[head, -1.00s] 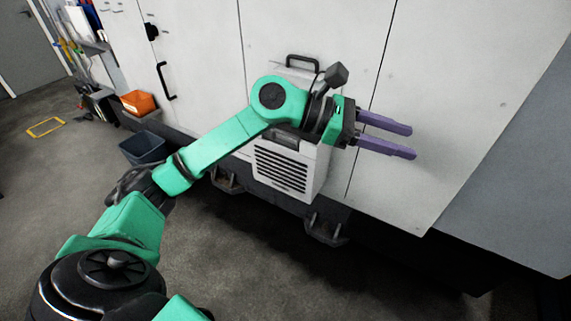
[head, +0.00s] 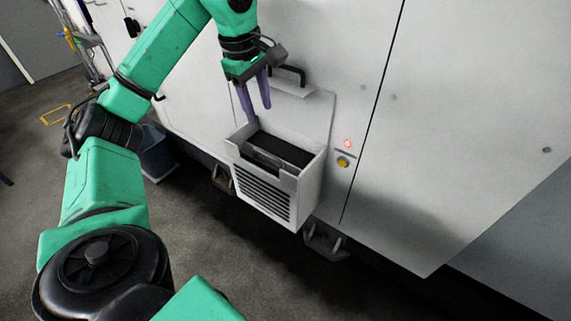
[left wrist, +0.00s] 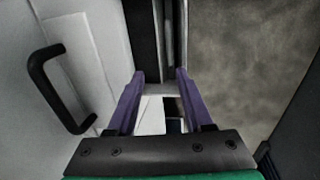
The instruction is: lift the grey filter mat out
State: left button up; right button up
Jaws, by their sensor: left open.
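The filter housing (head: 265,186) is a white box with a slotted front, fixed low on the machine wall. Its top is open and shows a dark grey to black surface (head: 282,148) inside, probably the filter mat; its depth is hidden by the walls. My left gripper (head: 257,113) is open and empty, pointing down above the housing's back left part. Its purple fingers look apart from the dark surface, though the exact height is hard to tell. In the left wrist view the open fingers (left wrist: 160,74) frame a pale edge and dark strips beyond. My right gripper is out of view.
A black handle (head: 290,72) sits on the pale panel behind the housing; it also shows in the left wrist view (left wrist: 58,90). A red light (head: 347,143) and a yellow button (head: 343,162) are to the right. A dark bin (head: 157,155) stands at left.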

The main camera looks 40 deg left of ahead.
pick_arm(q)
notch_tip(320, 180, down, 4)
jog(key=b, duration=0.3)
send_over(265, 153)
notch_tip(265, 153, down, 5)
jog(key=f, duration=0.4)
jog(key=shift+s, duration=0.25)
jog(key=shift+f, duration=0.2)
jog(key=shift+w, duration=0.1)
jog(key=shift+c, duration=0.9)
grip_shut()
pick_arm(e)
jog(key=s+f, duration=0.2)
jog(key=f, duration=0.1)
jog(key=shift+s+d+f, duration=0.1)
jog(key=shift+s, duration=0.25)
